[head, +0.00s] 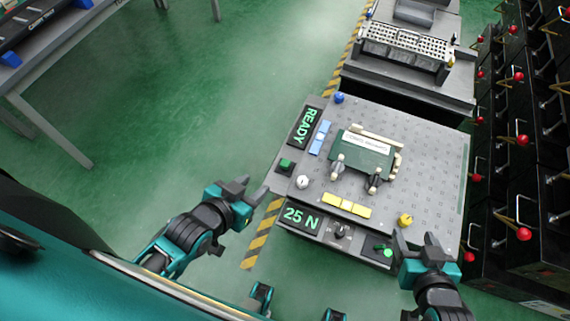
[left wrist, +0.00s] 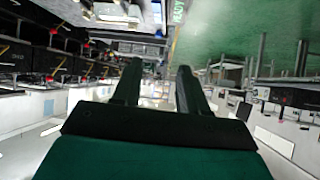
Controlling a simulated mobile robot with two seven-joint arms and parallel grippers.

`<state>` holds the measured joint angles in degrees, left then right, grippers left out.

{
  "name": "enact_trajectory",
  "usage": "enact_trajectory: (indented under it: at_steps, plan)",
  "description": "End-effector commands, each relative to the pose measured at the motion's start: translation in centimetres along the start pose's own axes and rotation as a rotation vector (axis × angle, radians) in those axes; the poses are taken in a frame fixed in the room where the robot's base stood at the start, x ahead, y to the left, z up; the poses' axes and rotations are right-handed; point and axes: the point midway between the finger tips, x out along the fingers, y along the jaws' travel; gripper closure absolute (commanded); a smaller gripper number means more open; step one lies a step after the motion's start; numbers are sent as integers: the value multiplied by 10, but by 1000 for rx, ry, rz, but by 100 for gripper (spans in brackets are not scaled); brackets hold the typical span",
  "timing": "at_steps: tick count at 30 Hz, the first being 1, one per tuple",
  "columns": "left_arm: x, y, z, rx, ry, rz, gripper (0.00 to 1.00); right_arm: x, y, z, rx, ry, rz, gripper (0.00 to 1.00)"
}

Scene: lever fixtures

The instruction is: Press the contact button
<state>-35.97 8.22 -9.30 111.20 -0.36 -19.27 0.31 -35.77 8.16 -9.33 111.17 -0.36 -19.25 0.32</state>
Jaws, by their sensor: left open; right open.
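A grey perforated fixture table (head: 435,165) carries the controls. A small green button (head: 286,164) sits on a dark box at its left edge, below the READY display (head: 305,127). Another green button or knob (head: 384,249) sits at the front right edge; I cannot tell which is the contact button. My left gripper (head: 253,189) is open and empty, left of the table, a short way from the left green button and apart from it. Its open fingers also show in the left wrist view (left wrist: 158,80). My right gripper (head: 418,243) is open near the front right corner, beside the front green button.
A green block with two dark-handled toggle clamps (head: 366,152) is mid-table. A 25 N display (head: 301,218), yellow bar (head: 346,205), white knob (head: 302,182) and yellow knob (head: 405,220) stand nearby. Black racks with red-knobbed levers (head: 522,140) line the right.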

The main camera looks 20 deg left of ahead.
Motion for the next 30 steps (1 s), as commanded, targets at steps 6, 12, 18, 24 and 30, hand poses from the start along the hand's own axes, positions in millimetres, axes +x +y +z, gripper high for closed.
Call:
enact_trajectory:
  at_steps: [6,12,18,24,30]
  plan:
    - [0,0,0,0,0,0,57,0,0,0,0,0,0,39]
    - [1,0,-1,0,3,0,68,0,0,0,0,0,0,39]
    - [1,0,-3,1,6,0,87,0,0,0,0,0,0,39]
    - [1,0,-3,1,6,0,100,0,0,0,0,-1,0,39]
    - [1,0,-3,1,5,0,100,0,0,0,0,-1,0,39]
